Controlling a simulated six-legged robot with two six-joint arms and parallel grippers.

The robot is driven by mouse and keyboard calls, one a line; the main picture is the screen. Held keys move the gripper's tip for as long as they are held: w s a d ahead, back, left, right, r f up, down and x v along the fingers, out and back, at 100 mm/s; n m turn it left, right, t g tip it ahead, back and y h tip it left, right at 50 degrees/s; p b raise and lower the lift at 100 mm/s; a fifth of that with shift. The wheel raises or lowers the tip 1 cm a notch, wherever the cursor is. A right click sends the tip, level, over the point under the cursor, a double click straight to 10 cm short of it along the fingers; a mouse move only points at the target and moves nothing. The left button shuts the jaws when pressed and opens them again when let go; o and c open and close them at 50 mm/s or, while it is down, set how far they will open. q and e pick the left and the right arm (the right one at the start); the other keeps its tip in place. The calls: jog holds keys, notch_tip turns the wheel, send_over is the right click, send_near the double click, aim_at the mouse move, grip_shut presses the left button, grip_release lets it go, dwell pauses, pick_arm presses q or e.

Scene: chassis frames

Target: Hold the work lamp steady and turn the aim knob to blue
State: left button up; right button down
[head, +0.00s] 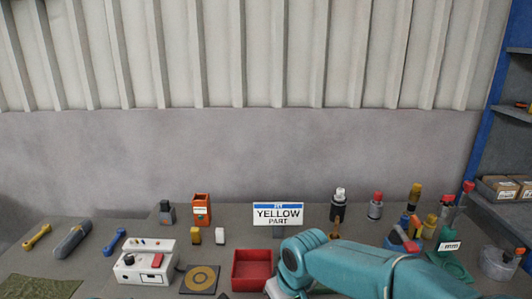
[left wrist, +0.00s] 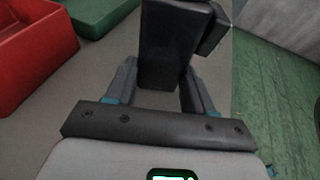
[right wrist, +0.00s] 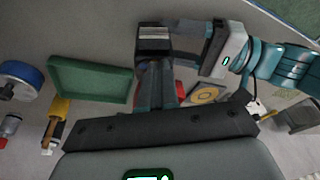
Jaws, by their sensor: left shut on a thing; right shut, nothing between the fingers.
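In the left wrist view, my left gripper (left wrist: 155,85) is shut on a black, block-shaped body, which I take to be the work lamp (left wrist: 165,45). The right wrist view shows the black lamp (right wrist: 153,40) with a pale band across it, and my left gripper (right wrist: 190,42) reaching it from the right. My right gripper (right wrist: 156,72) is shut and empty, its fingertips just below the lamp in that view. I cannot tell whether they touch it. The aim knob and its setting cannot be made out. The head view does not show the lamp clearly; my teal right arm covers the front there.
A red bin (head: 253,283), a ringed square pad (head: 200,279) and a white control box (head: 145,263) stand left of my arm. Several bottles and tools crowd the right. A green tray (right wrist: 92,78) lies near my right gripper.

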jog(key=shift+w, duration=0.2)
jog(key=shift+w+d, duration=0.1)
jog(key=shift+d, duration=0.35)
jog(key=shift+w+d, duration=0.45)
jog(key=shift+d, duration=0.05)
dwell(0.4)
dwell(0.4)
notch_tip(320, 180, up, 6)
jog(key=shift+s+d, duration=0.25)
jog(key=shift+d, duration=0.15)
